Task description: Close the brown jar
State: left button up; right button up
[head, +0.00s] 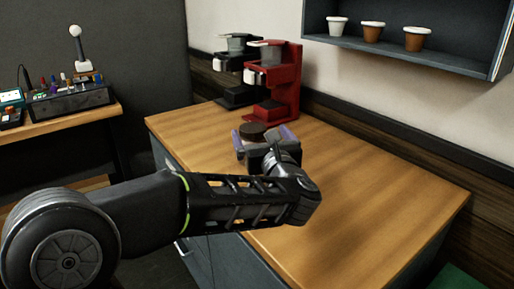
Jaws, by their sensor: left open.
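The brown jar (252,130) stands on the wooden counter in front of the red brewer. Only its dark brown top part shows, and my left gripper hides the rest. My left gripper (265,138) is open, with one finger on each side of the jar in the picture. I cannot tell whether the fingers touch it. Whether the jar's lid is on cannot be made out. My right gripper is not in view.
A red brewer (287,82) and a black brewer (234,66) stand at the counter's back. The wooden counter (375,200) is clear on the right. A shelf (395,48) with several small cups hangs above. A workbench (70,122) with tools is at left.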

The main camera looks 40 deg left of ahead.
pick_arm(q)
notch_tip(320, 180, down, 8)
jog(key=shift+w+r+b, duration=0.1)
jog(key=shift+r+b, duration=0.05)
jog(key=shift+b, duration=0.3)
jog(key=shift+w+a+f, duration=0.1)
jog(key=shift+a+f, duration=0.1)
jog(key=shift+f, duration=0.05)
jog(key=shift+x, duration=1)
jog(key=shift+p+x, duration=0.55)
jog(key=shift+x, duration=1.95)
